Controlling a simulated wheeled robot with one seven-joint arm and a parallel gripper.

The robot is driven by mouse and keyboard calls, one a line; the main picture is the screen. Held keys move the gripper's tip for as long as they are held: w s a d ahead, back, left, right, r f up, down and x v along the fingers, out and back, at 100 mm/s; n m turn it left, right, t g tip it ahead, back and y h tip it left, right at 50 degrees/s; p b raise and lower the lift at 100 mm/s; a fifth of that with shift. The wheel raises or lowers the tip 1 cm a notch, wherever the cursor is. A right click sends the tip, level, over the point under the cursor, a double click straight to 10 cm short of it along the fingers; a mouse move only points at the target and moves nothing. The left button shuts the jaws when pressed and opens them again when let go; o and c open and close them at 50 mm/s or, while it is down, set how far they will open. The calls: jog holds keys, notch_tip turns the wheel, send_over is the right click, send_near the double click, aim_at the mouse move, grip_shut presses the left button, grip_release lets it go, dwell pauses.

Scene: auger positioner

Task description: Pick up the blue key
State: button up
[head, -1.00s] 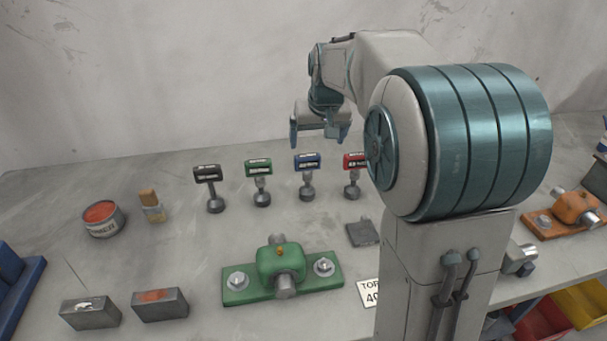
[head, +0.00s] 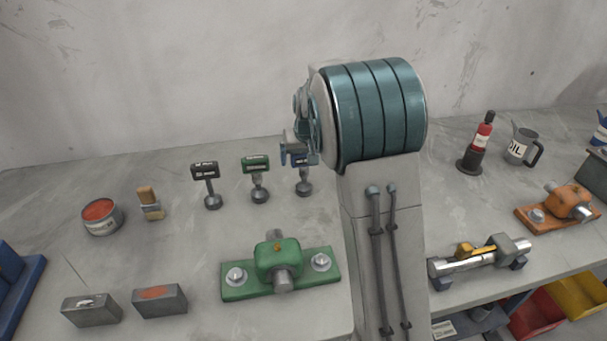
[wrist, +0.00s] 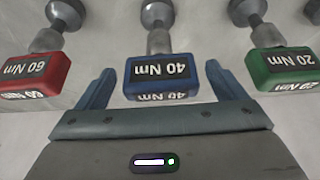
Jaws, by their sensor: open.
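The blue key (wrist: 160,75), labelled 40 Nm, stands upright on the bench in the row of keys. In the head view the blue key (head: 302,160) is partly hidden by my gripper. In the wrist view my gripper (wrist: 163,88) is open, with one finger on each side of the blue head and gaps between. It has not closed on the key. In the head view only part of my gripper (head: 292,153) shows; my arm covers the rest.
A red 60 Nm key (wrist: 38,75) and a green 20 Nm key (wrist: 283,68) flank the blue one closely. A black key (head: 206,172) stands farther left. A green clamp block (head: 280,265) lies in front.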

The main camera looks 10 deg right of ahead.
jog(key=shift+x, duration=1.25)
jog(key=c, duration=1.2)
jog(key=shift+o, duration=0.2)
jog(key=shift+r, duration=0.1)
